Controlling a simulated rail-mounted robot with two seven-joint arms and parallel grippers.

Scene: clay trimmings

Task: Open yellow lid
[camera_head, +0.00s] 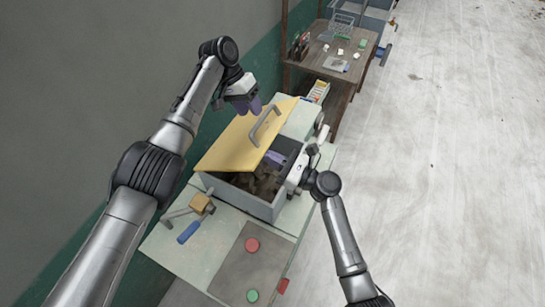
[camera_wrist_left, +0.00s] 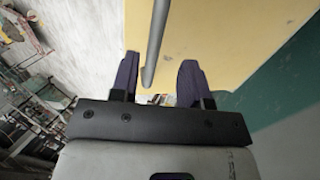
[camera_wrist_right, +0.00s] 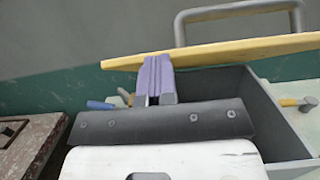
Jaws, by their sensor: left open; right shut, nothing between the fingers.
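The yellow lid (camera_head: 232,145) is raised and tilted over a grey box (camera_head: 262,207), with its right side open and dark lumps (camera_head: 262,182) visible inside. A grey bar handle (camera_head: 266,124) stands on the lid. My left gripper (camera_head: 254,106) is open near the lid's far left edge; in the left wrist view the handle (camera_wrist_left: 154,45) appears between its fingers (camera_wrist_left: 157,82), not gripped. My right gripper (camera_head: 275,158) is shut and empty over the box opening. In the right wrist view its fingertips (camera_wrist_right: 156,78) are at the lid's edge (camera_wrist_right: 220,51); contact is unclear.
A blue-handled tool (camera_head: 188,232) and a mallet-like wooden block (camera_head: 200,203) lie left of the box. A red button (camera_head: 252,245) and green button (camera_head: 252,296) are in front. The wall (camera_head: 90,70) is close on the left. A cluttered wooden table (camera_head: 325,70) stands behind.

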